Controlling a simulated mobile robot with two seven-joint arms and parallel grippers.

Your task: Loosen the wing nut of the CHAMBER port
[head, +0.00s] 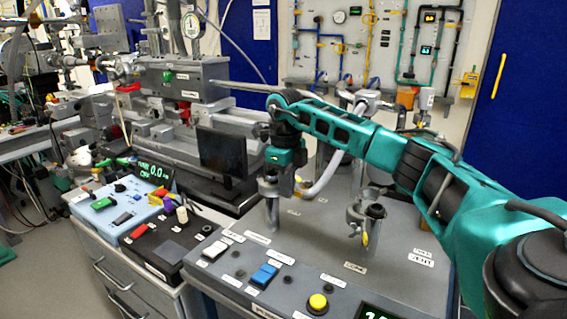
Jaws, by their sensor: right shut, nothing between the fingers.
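Two clamped ports stand on the grey cabinet top (320,235). The right port (367,213) has a metal clamp with a small yellow wing nut (365,239) hanging at its side. The left port (271,188) is partly covered by my right gripper (284,172), which points down at its clamp. The gripper is shut and empty; its fingertips are hard to make out, and I cannot tell whether they touch the clamp. The left port's wing nut is not clearly visible. The labels are too small to read, so I cannot tell which port is CHAMBER. My left gripper is out of view.
A pale ribbed hose (328,173) curves close beside my right gripper. A dark monitor (222,153) stands to its left. The cabinet top between the two ports is clear.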

